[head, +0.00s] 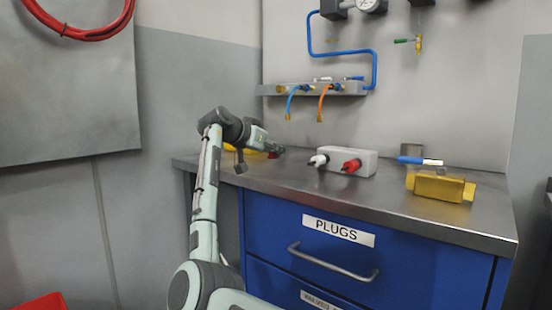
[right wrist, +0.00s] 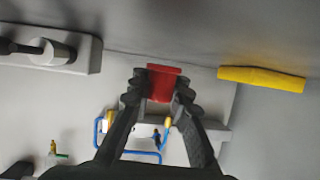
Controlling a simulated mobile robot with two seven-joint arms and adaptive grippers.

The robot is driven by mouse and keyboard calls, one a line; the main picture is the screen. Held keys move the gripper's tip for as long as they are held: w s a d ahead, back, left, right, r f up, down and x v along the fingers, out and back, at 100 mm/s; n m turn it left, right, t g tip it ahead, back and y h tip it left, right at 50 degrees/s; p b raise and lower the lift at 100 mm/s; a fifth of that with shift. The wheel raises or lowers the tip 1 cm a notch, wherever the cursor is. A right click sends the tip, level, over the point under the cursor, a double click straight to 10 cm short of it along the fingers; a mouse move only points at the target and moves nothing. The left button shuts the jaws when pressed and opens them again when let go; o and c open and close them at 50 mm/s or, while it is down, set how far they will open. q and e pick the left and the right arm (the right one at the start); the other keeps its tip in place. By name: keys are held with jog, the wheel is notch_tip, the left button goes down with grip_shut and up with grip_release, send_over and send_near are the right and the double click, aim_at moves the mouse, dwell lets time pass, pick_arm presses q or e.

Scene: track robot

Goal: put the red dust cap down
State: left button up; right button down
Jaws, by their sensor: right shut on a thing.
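My right gripper (head: 274,150) is over the back left part of the steel bench top (head: 390,200). It is shut on the red dust cap (head: 275,155), which shows as a small red patch at the fingertips. In the right wrist view the red dust cap (right wrist: 162,82) sits between the two dark fingers of the right gripper (right wrist: 160,92), with a finger on each side. I cannot tell whether the cap touches the bench top. My left gripper is not in view.
A yellow piece (head: 255,154) lies beside the right gripper; it also shows in the wrist view (right wrist: 262,79). A grey block (head: 348,161) with a white and a red plug stands to the right. A yellow block (head: 441,186) is farther right. A hose manifold (head: 318,89) is on the wall.

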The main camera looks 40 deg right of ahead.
jog(key=shift+f, duration=0.75)
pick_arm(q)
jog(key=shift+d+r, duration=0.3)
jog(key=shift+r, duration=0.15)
pick_arm(e)
jog(key=shift+f, duration=0.55)
jog(key=shift+f, duration=0.1)
jog(key=c, duration=1.4)
grip_release()
jog(key=shift+c, duration=0.2)
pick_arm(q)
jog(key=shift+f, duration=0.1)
